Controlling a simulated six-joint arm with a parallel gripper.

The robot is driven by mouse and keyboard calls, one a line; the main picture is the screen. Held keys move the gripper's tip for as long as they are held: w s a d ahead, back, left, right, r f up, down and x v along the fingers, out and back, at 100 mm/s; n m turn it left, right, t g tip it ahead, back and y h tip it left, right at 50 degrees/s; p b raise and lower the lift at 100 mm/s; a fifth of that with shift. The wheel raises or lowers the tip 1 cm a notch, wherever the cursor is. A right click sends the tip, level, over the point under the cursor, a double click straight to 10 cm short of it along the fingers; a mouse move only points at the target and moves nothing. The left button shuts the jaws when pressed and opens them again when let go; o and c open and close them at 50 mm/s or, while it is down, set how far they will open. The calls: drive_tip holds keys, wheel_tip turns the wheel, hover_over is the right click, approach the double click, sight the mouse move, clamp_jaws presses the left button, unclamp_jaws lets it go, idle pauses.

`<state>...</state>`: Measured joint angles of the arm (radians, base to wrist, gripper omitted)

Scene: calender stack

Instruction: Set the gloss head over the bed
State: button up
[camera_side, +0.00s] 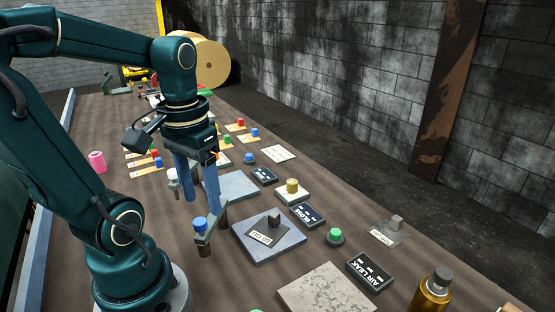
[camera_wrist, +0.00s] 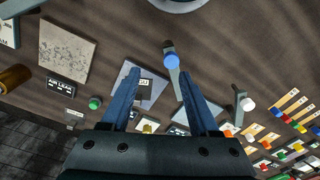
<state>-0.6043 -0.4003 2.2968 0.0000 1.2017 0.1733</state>
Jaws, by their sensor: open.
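A blue-capped grey arm on a post, probably the gloss head (camera_side: 205,232), stands beside a flat blue-grey plate, probably the bed (camera_side: 284,243). The blue cap (camera_wrist: 171,61) is at the upper middle of the wrist view. On the plate lies a "60 GU" card (camera_side: 262,236) with a small dark grip block. A dark sign, seemingly reading GLOSS, (camera_side: 308,216) lies beside the plate. My gripper (camera_side: 201,201) is open and empty, pointing down above the blue cap. In the wrist view my gripper (camera_wrist: 160,75) has the cap just beyond its tips. No contact is visible.
A white-capped arm (camera_side: 173,180) and another plate (camera_side: 230,185) stand farther back. A speckled slab (camera_side: 325,292), an AIR LEAK sign (camera_side: 369,273), a green button (camera_side: 335,234) and a gold bottle (camera_side: 431,292) are toward the front right. Several colored knobs and cards fill the back.

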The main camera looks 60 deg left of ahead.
sight(199, 221)
drive_tip(key=shift+s+a+f+n, duration=0.15)
drive_tip(key=shift+a+f+n, duration=0.05)
drive_tip(key=shift+a+n, duration=0.25)
drive_tip(key=shift+s+a+f+n, duration=0.15)
drive_tip(key=shift+a+f+n, duration=0.05)
drive_tip(key=shift+a+n, duration=0.2)
drive_tip(key=shift+f, duration=2.45)
clamp_jaws()
drive_tip(key=shift+a, duration=0.1)
